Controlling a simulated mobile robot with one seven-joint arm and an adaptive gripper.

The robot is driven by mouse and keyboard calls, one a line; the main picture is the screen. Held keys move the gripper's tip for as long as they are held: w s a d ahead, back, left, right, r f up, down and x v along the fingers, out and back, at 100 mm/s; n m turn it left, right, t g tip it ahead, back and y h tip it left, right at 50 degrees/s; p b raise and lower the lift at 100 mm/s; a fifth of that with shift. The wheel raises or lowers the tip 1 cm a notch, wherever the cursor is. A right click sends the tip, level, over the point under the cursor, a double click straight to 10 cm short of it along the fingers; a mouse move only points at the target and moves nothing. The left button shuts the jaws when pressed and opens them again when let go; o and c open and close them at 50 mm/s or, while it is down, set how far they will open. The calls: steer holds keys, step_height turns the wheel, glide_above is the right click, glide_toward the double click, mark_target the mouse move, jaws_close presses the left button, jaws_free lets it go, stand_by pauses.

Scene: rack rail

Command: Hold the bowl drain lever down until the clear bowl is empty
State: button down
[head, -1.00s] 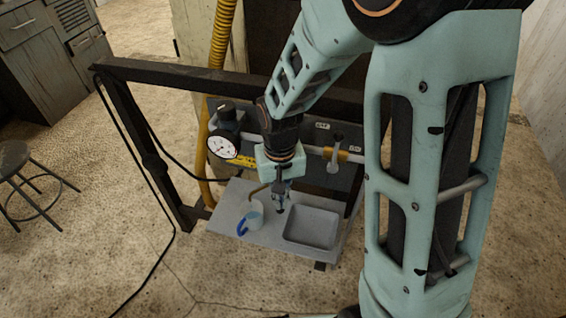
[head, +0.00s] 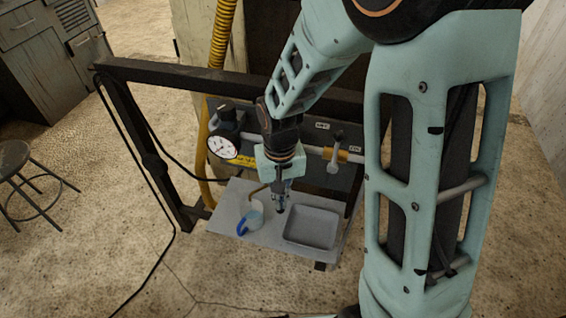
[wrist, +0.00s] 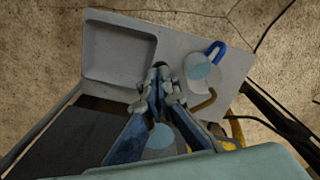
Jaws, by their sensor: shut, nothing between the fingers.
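My gripper (head: 279,205) points down over the grey bench plate and is shut, with nothing between its fingers. In the wrist view its fingertips (wrist: 160,94) are at a small dark piece (wrist: 159,66), which may be the end of the drain lever; I cannot tell whether they touch or press it. A round, pale blue shape (wrist: 158,142), probably the clear bowl with liquid, shows between the fingers; its level is hidden. A brown bent drain tube (wrist: 205,99) runs toward a clear cup with a blue handle (wrist: 203,74). The cup (head: 253,217) holds some pale blue liquid.
A grey sink basin (head: 312,228) is right of the cup. A yellow hose (head: 220,50) runs behind. A stool (head: 14,160) stands left.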

step_height(320, 180, up, 8)
steer(key=p, duration=0.6)
steer(key=shift+f, duration=0.2)
